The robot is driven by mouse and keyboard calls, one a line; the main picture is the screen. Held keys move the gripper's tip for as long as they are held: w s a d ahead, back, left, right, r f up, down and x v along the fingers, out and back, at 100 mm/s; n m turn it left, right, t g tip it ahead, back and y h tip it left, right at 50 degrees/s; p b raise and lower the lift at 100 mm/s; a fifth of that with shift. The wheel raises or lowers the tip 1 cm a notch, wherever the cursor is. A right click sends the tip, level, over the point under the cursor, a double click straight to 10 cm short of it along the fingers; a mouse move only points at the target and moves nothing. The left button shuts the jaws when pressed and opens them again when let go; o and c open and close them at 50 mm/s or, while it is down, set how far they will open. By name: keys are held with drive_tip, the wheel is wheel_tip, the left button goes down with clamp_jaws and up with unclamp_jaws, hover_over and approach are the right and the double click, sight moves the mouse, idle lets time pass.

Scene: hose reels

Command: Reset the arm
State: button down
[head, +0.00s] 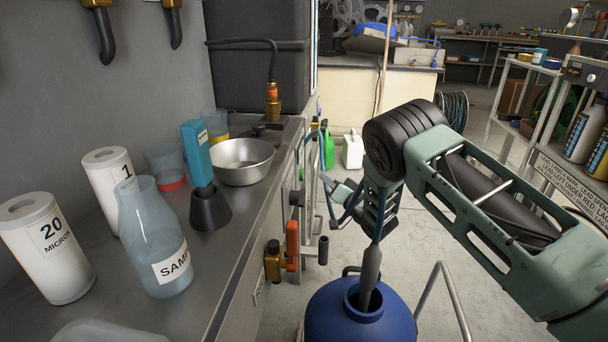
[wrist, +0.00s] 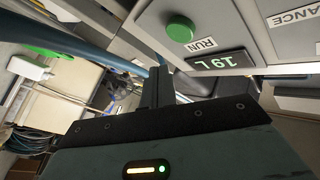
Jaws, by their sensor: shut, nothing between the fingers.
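My gripper (wrist: 159,72) shows in the wrist view with its dark fingers together and nothing between them. The fingertips are near a panel with a green button (wrist: 180,28) labelled RUN and a display (wrist: 217,63) reading 19 L. I cannot tell whether they touch it. In the head view, my arm comes in from the right and bends down in front of the bench, its hand partly hidden by my own links. It hangs above and behind a blue container (head: 345,318) with a round opening.
A metal rail (head: 447,290) stands beside the blue container.

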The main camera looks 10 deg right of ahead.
drive_tip(key=shift+s+d, duration=0.3)
drive_tip(key=shift+d, duration=0.6)
